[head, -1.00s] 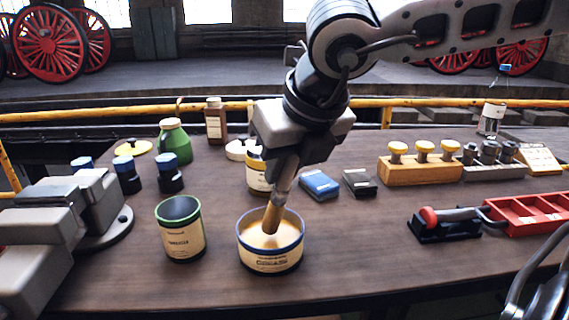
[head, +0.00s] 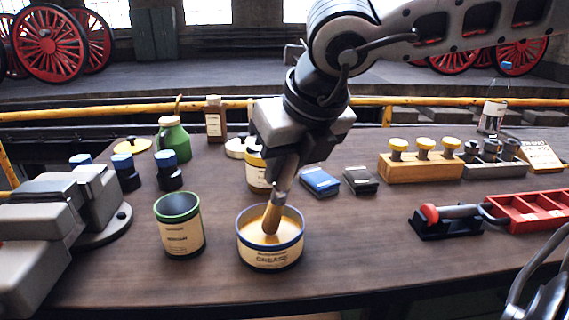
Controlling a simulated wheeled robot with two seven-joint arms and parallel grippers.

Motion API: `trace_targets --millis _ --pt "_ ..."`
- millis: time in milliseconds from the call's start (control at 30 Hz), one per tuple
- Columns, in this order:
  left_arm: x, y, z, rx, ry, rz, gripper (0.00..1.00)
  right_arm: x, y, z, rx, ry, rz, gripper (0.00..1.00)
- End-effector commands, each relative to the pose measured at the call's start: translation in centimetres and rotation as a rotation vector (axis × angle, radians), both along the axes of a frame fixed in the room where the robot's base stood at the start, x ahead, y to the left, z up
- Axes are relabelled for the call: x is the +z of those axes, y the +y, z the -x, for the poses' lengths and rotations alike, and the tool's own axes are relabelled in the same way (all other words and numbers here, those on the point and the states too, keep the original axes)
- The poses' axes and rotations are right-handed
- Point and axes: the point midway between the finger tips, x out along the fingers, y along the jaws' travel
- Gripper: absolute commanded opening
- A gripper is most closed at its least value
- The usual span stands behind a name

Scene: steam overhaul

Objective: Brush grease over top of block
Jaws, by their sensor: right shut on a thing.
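My right gripper (head: 286,172) is shut on a brush (head: 272,217), which points down. The brush's tan bristles stand in an open tin of grease (head: 270,262) with a blue rim and cream label. The bristle end touches or dips into the yellowish grease; which one I cannot tell. A grey metal vise-like fixture (head: 85,190) of block shapes stands on the left of the table; I cannot tell which part is the task's block. My left gripper is not in view.
A green-rimmed tin (head: 180,226) stands left of the grease. Behind are a green bottle (head: 173,140), a blue box (head: 320,182) and a black box (head: 360,180). A wooden rack (head: 420,168) and a red tray (head: 520,210) are on the right. The front middle is clear.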

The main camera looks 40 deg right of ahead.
Motion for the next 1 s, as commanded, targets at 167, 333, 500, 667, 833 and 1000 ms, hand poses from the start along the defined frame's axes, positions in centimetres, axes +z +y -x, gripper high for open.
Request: trace_targets --millis 167,333,500,667,833,1000 --pt "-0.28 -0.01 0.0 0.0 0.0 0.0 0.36 -0.19 0.01 -0.01 0.0 -0.001 0.0 0.0" --pt "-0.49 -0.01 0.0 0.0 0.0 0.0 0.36 -0.34 0.0 -0.01 0.0 -0.001 0.0 0.0" --pt "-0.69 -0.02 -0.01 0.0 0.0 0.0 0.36 -0.51 0.01 -0.01 0.0 -0.001 0.0 0.0" --pt "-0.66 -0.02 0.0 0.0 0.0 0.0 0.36 -0.49 0.01 0.0 0.0 0.0 0.0 0.0" --pt "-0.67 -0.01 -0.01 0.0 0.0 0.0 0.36 -0.52 0.0 0.01 0.0 0.0 0.0 0.0" --pt "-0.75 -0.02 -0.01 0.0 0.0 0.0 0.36 -0.56 0.0 0.01 0.0 0.0 0.0 0.0"
